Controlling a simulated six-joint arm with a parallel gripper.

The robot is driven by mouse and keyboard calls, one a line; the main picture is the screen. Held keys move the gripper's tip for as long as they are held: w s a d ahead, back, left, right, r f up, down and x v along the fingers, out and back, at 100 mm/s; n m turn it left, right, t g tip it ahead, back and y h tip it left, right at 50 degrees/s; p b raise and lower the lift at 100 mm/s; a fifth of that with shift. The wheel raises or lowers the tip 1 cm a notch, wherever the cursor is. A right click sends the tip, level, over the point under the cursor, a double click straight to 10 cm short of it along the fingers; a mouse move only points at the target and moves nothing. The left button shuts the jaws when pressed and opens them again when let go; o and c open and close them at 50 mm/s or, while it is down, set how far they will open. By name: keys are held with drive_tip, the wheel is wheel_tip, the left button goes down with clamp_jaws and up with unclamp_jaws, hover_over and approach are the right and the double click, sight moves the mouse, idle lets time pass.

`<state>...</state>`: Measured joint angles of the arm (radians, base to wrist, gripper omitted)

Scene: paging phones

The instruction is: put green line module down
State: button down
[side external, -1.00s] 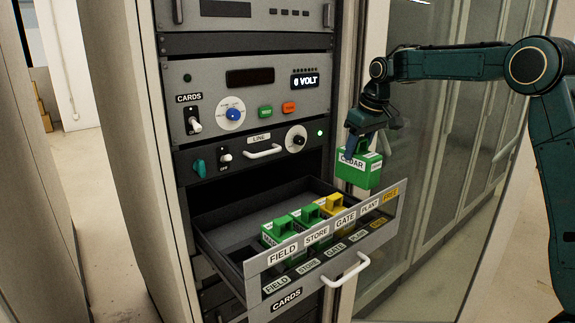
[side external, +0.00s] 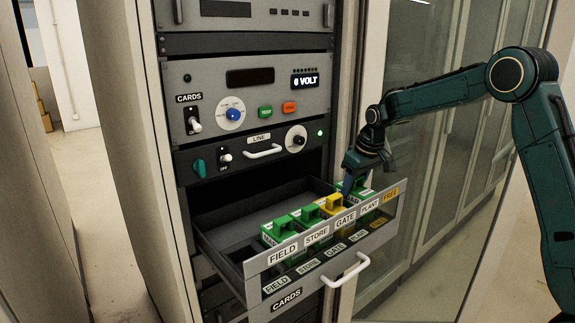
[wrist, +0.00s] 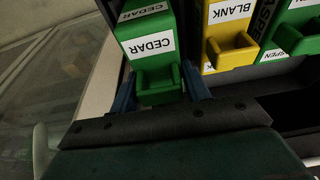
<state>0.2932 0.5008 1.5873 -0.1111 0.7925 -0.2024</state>
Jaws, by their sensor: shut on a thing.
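The green line module labelled CEDAR (wrist: 148,48) is between the two blue fingers of my gripper (wrist: 160,92) in the wrist view. In the side external view my gripper (side external: 357,176) points down over the right part of the open drawer (side external: 225,246). The green module also shows there (side external: 362,187), upright, low in the drawer behind the PLANT label and partly hidden by my gripper and the drawer front. I cannot tell whether it touches the drawer floor.
A yellow BLANK module (wrist: 228,38) stands beside it, behind the GATE label. Two green modules stand further left behind FIELD (side external: 277,232) and STORE (side external: 308,218). The drawer's left and back parts are empty. A drawer handle (side external: 347,270) sticks out in front.

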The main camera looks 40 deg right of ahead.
sight(364, 192)
drive_tip(key=shift+f, duration=1.3)
drive_tip(key=shift+f, duration=0.1)
drive_tip(key=c, duration=0.7)
unclamp_jaws()
drive_tip(key=v, duration=1.1)
drive_tip(key=shift+s+r, duration=0.2)
drive_tip(key=shift+r, duration=0.4)
